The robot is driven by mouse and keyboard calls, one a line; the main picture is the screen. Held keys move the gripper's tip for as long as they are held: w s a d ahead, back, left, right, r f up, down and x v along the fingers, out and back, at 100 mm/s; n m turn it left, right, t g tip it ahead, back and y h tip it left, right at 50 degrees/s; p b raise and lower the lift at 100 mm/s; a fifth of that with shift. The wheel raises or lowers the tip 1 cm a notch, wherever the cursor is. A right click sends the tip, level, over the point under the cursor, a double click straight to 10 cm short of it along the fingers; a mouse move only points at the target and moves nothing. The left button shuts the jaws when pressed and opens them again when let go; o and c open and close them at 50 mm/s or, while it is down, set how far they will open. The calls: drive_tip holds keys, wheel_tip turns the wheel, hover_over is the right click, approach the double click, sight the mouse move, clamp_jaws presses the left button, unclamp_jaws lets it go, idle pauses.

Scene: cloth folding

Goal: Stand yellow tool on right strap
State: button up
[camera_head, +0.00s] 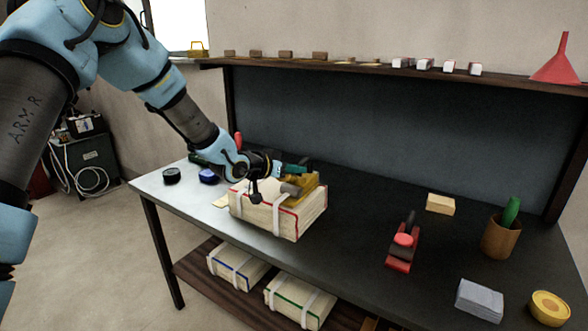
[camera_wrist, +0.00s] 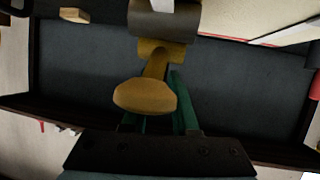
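In the wrist view, the tool's rounded knob (camera_wrist: 145,96) is close to the camera, and a grey cylinder (camera_wrist: 162,24) is at the far end. My gripper (camera_head: 297,169) is above the box. Its green fingers (camera_wrist: 158,112) lie on either side of the tool's neck and appear shut on it; the knob hides part of the left finger. Whether the tool touches the strap cannot be told.
The red-trimmed box (camera_head: 254,216) stands on the dark table (camera_head: 345,235). A shelf (camera_head: 400,70) runs behind.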

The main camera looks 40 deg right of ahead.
drive_tip(key=o, duration=0.3)
drive_tip(key=shift+r, duration=0.15)
drive_tip(key=b+v, duration=0.2)
drive_tip(key=v, duration=1)
drive_tip(key=w+a+f+n+t+y, duration=0.2)
drive_tip(key=w+a+n+y, duration=0.1)
drive_tip(key=a, duration=0.7)
drive_tip(key=w+a+f+n+t+y, duration=0.1)
drive_tip(key=w+a+n+y, duration=0.2)
drive_tip(key=a, duration=0.6)
drive_tip(key=w+a+f+n+t+y, duration=0.2)
drive_tip(key=w+a+y, duration=0.15)
drive_tip(key=a, duration=0.65)
drive_tip(key=s+a+n+g+y, duration=0.1)
drive_tip(key=s+a+n, duration=0.1)
drive_tip(key=a, duration=0.4)
drive_tip(key=s+a+n+g+y, duration=0.1)
drive_tip(key=s+a+n+g, duration=0.1)
drive_tip(key=s+a, duration=0.3)
drive_tip(key=s+a+n+g+y, duration=0.1)
drive_tip(key=s+a, duration=0.3)
drive_tip(key=a, duration=0.4)
drive_tip(key=shift+f+n+g+y, duration=0.25)
drive_tip(key=shift+n+g+y, duration=0.1)
drive_tip(key=shift+n, duration=0.55)
